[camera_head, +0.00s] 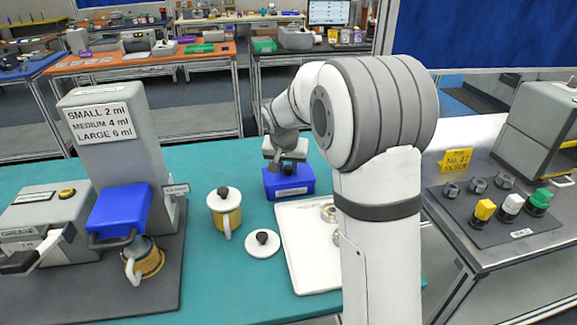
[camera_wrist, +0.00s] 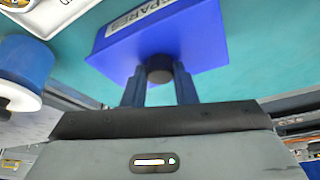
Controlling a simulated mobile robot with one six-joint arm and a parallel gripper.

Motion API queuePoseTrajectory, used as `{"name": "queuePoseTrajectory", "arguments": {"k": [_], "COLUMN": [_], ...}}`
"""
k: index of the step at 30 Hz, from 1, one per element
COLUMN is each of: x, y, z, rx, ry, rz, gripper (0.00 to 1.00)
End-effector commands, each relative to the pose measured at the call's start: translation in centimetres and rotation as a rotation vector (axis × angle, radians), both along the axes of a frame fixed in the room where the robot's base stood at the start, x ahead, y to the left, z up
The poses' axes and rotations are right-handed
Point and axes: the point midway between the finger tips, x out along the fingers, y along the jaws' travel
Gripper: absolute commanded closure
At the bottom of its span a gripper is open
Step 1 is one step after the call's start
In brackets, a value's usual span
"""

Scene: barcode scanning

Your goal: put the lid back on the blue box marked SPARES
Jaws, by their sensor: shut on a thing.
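The blue box (camera_head: 289,188) with a white label stands on the teal table top, behind the white tray. My gripper (camera_head: 288,165) is directly above it. In the wrist view, my gripper (camera_wrist: 159,80) is shut on a dark round knob (camera_wrist: 159,68). The knob sits against a blue surface (camera_wrist: 185,45), which I take to be the lid. The label reading SPARES (camera_wrist: 140,17) shows beyond it. Lid and box are the same blue, and I cannot tell whether a gap lies between them. My arm hides part of the space on the right.
A white tray (camera_head: 300,245) lies in front of the box. A yellow and white lidded mug (camera_head: 226,212) and a loose white lid (camera_head: 262,244) stand to its left. A grey dispenser (camera_head: 115,140) stands further left. A side table at right holds several coloured knobs.

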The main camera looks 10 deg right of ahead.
Motion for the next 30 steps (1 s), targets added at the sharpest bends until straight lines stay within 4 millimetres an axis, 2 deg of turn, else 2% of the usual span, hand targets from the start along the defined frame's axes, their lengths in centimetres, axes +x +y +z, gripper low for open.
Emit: {"name": "queuePoseTrajectory", "arguments": {"k": [11, 12, 21, 26, 30], "x": [0.00, 0.00, 0.00, 0.00, -0.01], "y": [0.00, 0.00, 0.00, 0.00, -0.01], "z": [0.01, 0.01, 0.00, -0.01, -0.02], "rx": [0.000, 0.000, 0.000, 0.000, 0.000], "ry": [0.000, 0.000, 0.000, 0.000, 0.000], "rz": [0.000, 0.000, 0.000, 0.000, 0.000], "gripper": [0.97, 0.73, 0.49, 0.48, 0.37]}}
